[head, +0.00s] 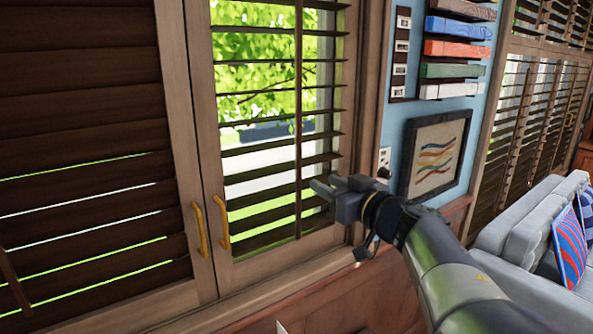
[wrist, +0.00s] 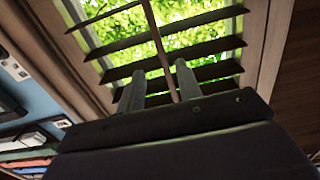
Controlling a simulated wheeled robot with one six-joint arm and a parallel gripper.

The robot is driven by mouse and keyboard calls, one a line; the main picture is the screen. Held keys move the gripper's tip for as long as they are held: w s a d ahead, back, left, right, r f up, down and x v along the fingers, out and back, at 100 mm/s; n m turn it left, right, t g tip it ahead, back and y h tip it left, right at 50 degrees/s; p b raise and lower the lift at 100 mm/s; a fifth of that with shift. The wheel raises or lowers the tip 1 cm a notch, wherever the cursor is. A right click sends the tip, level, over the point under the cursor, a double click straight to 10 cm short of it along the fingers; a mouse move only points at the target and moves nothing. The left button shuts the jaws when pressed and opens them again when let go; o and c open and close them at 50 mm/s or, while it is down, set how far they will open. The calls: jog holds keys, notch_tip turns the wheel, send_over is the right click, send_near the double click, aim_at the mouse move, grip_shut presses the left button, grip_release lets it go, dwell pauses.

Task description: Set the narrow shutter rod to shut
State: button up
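The narrow shutter (head: 280,165) is the right-hand panel in the head view, with dark slats tilted open and greenery showing between them. Its thin shutter rod (head: 298,110) runs upright down the front of the slats. My gripper (head: 322,186) is at the lower part of this panel, just right of the rod. In the wrist view the two fingers (wrist: 158,84) are spread apart. The rod (wrist: 155,32) passes between them in that picture, with a gap on each side. I cannot tell how deep between the fingers it sits.
A wider shutter (head: 85,120) with nearly closed slats stands at left. Two yellow handles (head: 223,222) are on the frames where the panels meet. A framed picture (head: 435,155), colored bars (head: 455,49) and a grey sofa (head: 515,235) are at right.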

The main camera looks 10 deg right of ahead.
aim_at(300, 170)
jog(key=x, duration=0.8)
jog(key=shift+w+a, duration=0.1)
jog(key=shift+w, duration=0.25)
jog(key=shift+c, duration=0.4)
grip_shut()
